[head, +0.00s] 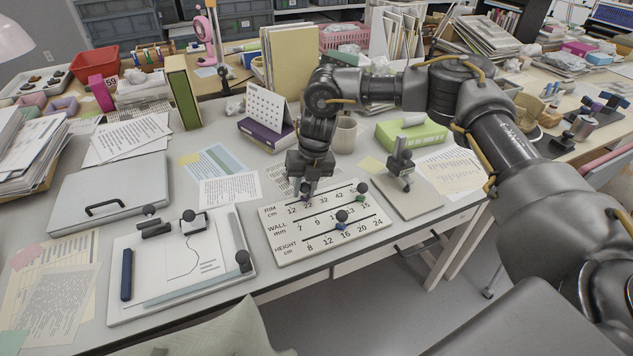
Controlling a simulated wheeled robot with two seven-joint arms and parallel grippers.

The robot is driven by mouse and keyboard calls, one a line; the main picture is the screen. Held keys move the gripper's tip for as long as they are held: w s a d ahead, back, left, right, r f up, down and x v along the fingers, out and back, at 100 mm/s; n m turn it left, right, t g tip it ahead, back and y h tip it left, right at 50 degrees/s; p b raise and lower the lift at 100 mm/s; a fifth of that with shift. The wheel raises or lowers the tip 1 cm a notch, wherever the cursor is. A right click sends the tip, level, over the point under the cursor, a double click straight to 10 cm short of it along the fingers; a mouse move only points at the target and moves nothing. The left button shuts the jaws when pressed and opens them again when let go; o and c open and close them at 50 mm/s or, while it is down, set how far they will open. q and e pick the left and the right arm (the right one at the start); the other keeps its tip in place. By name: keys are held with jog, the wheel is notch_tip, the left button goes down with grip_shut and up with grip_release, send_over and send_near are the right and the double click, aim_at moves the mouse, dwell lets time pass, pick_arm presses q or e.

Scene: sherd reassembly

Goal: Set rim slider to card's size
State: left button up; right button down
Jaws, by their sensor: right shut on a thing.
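A white scale board (288,252) lies near the desk's front edge, with printed rows for rim, wall and height. My right gripper (306,189) points down at the rim row, near the 12 and 22 marks. It is shut on the rim slider, which its fingers mostly hide. A dark-knobbed slider (362,189) stands at the wall row's right end, near 15. Another dark-knobbed slider (342,216) with a blue base stands near 16 on the height row. Several printed sheets lie behind the board; I cannot tell which is the card. My left gripper is out of view.
A drawing board (120,316) with black knobs lies to the left. A grey plate with an upright metal fixture (401,166) stands to the right. A mug (346,136), a calendar (266,106) and a green box (420,136) stand behind.

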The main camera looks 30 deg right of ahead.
jog(key=shift+a, duration=0.15)
jog(key=c, duration=1.2)
grip_release()
jog(key=r, duration=0.3)
jog(key=d+r, duration=0.1)
jog(key=r, duration=0.3)
jog(key=d+r, duration=0.1)
jog(key=r, duration=0.2)
jog(key=shift+s+d+r, duration=0.1)
jog(key=shift+s+r, duration=0.15)
jog(key=shift+r, duration=0.05)
